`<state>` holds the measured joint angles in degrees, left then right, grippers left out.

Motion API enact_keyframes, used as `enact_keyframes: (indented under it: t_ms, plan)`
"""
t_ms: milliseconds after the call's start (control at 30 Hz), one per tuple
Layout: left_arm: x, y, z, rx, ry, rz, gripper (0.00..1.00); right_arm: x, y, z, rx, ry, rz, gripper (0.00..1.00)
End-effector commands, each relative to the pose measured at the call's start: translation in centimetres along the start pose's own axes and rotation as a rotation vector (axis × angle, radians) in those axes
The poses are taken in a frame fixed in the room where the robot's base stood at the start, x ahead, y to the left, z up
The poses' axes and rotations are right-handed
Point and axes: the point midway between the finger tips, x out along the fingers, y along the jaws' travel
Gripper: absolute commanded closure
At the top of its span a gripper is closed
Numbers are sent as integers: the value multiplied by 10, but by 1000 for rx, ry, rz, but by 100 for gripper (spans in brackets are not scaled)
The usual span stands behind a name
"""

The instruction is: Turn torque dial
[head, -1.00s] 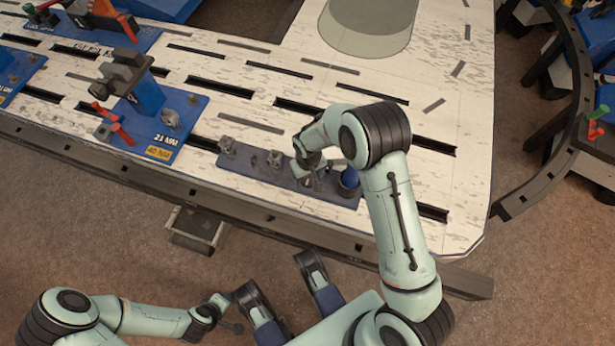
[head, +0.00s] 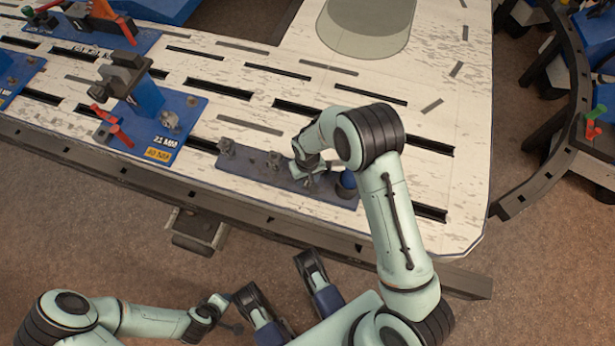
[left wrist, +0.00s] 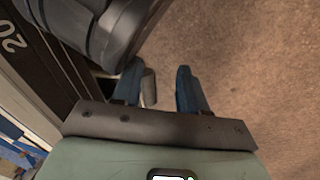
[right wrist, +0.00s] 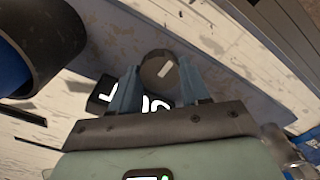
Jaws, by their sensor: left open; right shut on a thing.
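The torque dial (right wrist: 158,68) is a round grey-brown knob with a white mark on its face, seen in the right wrist view. My right gripper (right wrist: 158,88) is shut on it, one finger on each side. In the head view my right gripper (head: 310,182) is over the right part of a blue-grey plate (head: 250,172) near the bench edge, and mostly hides the dial. White lettering, partly covered by the gripper, shows beside the dial. My left gripper (left wrist: 155,88) is open and empty, low in front of the bench.
Small metal fittings (head: 227,147) stand on the plate's left part. A dark cup-like holder with a blue thing (head: 347,182) stands close right of my right gripper. A blue clamp fixture (head: 150,105) is farther left. The slotted bench top (head: 420,185) is clear at right.

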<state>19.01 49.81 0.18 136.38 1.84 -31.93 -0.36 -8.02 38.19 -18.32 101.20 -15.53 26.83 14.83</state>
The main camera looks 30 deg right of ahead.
Motion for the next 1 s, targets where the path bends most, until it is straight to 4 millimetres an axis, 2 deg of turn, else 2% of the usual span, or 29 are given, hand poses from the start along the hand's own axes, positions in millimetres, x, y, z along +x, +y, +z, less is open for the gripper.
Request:
enact_keyframes:
  t_ms: [400,600,1000]
  plan:
    - [-26,25,-30,25,99,45,57,-2,0,0,330,-1,1,84]
    - [-33,26,-14,27,52,44,57,-1,0,0,487,-1,1,84]
    - [-41,29,0,31,13,46,57,0,0,0,675,-2,1,84]
